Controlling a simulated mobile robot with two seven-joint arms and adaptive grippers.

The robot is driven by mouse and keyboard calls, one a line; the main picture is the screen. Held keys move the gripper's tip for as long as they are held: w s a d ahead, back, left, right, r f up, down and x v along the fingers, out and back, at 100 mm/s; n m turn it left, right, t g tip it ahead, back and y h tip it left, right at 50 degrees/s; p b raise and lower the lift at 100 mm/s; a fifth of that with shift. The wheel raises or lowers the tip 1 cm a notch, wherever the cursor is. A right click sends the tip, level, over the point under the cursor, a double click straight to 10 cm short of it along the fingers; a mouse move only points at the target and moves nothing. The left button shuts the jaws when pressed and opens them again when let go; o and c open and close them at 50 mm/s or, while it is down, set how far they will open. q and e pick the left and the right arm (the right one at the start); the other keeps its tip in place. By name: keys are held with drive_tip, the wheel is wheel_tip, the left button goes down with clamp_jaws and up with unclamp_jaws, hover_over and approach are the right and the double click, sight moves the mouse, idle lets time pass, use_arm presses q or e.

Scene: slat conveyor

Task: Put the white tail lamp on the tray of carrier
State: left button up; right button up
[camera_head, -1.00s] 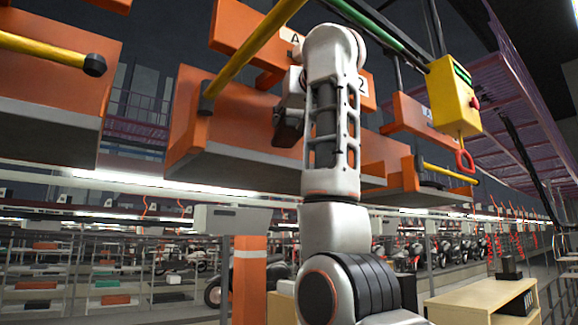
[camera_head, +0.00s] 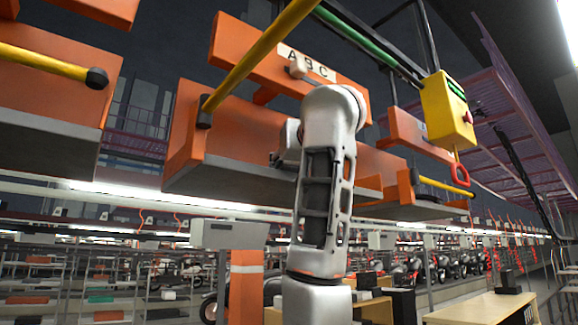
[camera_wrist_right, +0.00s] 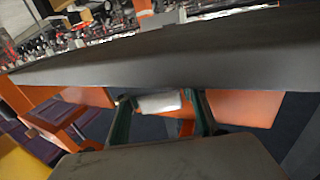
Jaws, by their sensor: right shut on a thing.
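The white tail lamp (camera_wrist_right: 158,103) shows between the two dark green fingers of my right gripper (camera_wrist_right: 162,97) in the right wrist view. The fingers are shut on it. A grey slab (camera_wrist_right: 150,66), apparently the carrier tray, crosses just beyond the fingertips; I cannot tell whether the lamp touches it. In the head view the orange carrier (camera_head: 232,130), with a grey-bottomed tray (camera_head: 235,182), hangs behind my right arm. My right gripper is mostly hidden there by the arm. My left gripper is not in view.
Another orange carrier (camera_head: 50,85) hangs at the left, and one more stands at the right. Yellow bars (camera_head: 255,58) reach out in front of the carriers. A yellow control box (camera_head: 447,110) hangs at the right. A wooden shelf unit (camera_head: 480,308) stands low right.

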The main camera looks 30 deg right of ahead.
drive_tip(key=shift+f, duration=0.15)
drive_tip(key=o, duration=1.3)
drive_tip(key=shift+c, duration=0.2)
drive_tip(key=shift+r, duration=0.25)
drive_tip(key=b+v, duration=0.4)
drive_tip(key=v, duration=0.8)
drive_tip(key=shift+f, duration=0.1)
